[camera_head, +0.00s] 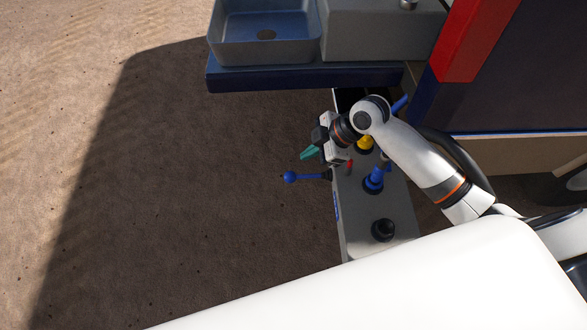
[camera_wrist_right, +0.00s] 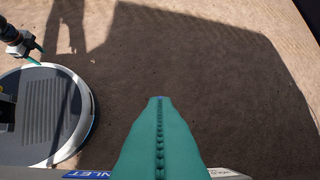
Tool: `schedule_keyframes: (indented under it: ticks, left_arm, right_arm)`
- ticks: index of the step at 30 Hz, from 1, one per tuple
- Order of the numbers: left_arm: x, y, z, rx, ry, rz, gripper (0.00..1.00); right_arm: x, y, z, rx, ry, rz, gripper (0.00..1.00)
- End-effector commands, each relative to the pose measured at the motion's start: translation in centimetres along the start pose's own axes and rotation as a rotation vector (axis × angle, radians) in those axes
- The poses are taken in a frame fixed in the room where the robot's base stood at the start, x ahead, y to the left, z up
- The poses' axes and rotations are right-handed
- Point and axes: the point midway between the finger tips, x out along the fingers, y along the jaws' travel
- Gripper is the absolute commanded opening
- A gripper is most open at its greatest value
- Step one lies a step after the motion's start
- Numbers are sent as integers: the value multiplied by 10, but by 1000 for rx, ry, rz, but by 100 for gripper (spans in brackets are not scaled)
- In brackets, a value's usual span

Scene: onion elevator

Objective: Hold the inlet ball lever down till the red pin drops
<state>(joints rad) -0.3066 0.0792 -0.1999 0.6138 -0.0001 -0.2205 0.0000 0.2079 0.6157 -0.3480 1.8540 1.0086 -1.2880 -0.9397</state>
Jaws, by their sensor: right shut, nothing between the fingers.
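The inlet lever, a blue rod with a blue ball (camera_head: 289,177), sticks out to the left from the grey housing (camera_head: 400,205) in the head view. From above I cannot tell how far down it is. The red pin (camera_head: 349,164) shows on the housing's top, right of the lever. My right gripper (camera_head: 309,153) is shut and empty, its teal fingers just beyond the ball and rod in the picture, apart from them in this view. The shut fingers fill the middle of the right wrist view (camera_wrist_right: 160,140). My left gripper (camera_wrist_right: 36,50) shows small at that view's upper left.
A yellow fitting (camera_head: 366,144), a blue one (camera_head: 373,180) and a black knob (camera_head: 383,230) stand on the housing. A sink (camera_head: 265,50) and a blue beam (camera_head: 300,77) lie beyond. Open ground is to the left. An INLET label (camera_wrist_right: 88,174) shows in the wrist view.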

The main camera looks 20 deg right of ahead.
Motion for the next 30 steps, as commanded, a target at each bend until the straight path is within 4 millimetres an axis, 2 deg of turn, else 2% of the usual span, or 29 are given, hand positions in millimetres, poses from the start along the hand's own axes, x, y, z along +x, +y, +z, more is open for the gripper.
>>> schedule_keyframes:
  ticks: [6,12,19,30]
  left_arm:
    - [2,1,10,0,-16,2,57]
    - [4,2,11,0,-18,2,57]
    - [5,2,11,0,-18,2,57]
    - [5,2,9,0,-15,2,57]
  right_arm:
    - [48,0,2,2,-4,2,0]
    - [88,1,-1,2,0,3,0]
    - [106,0,-24,1,1,0,0]
    - [110,1,-28,-1,1,0,0]
